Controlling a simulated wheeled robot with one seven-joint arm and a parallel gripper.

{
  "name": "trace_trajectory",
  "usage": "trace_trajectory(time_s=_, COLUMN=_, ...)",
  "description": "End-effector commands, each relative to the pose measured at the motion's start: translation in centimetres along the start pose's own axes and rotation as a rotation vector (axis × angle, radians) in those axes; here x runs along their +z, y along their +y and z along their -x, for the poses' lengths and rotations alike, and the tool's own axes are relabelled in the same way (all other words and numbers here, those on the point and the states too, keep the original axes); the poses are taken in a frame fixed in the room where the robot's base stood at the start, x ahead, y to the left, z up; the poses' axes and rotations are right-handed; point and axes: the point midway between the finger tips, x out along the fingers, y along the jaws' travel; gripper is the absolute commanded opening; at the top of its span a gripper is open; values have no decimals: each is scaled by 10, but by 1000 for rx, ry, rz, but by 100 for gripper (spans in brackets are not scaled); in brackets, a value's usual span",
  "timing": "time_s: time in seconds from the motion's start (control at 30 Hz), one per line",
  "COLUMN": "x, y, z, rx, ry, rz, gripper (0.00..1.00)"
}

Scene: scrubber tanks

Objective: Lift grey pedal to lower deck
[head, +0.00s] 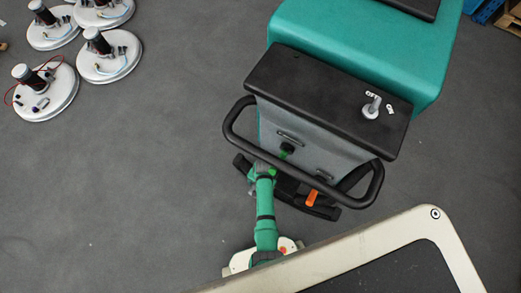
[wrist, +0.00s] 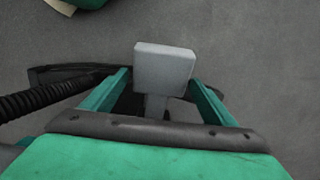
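The grey pedal (wrist: 165,68) is in the middle of the wrist view, a square pad on a short grey stem that runs down toward my gripper. My gripper (wrist: 158,82) is open, its two teal fingers spread to either side of the pedal. The pedal and the lower deck cannot be made out there.
The black handlebar loop (head: 232,112) surrounds the scrubber's grey rear panel. An orange lever (head: 312,198) sits at its lower right. A black ribbed hose (wrist: 40,98) runs left of my gripper. Several white round disc units (head: 48,92) stand at upper left.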

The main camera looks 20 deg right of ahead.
Motion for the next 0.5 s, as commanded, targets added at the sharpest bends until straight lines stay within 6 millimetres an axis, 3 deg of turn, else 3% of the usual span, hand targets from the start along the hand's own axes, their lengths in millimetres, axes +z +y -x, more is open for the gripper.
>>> trace_trajectory(time_s=0.23, x=1, y=0, z=9, rx=0, ry=-1, rz=0, gripper=80)
trace_trajectory(time_s=0.5, x=0, y=0, z=54, rx=-1, ry=1, rz=1, gripper=80)
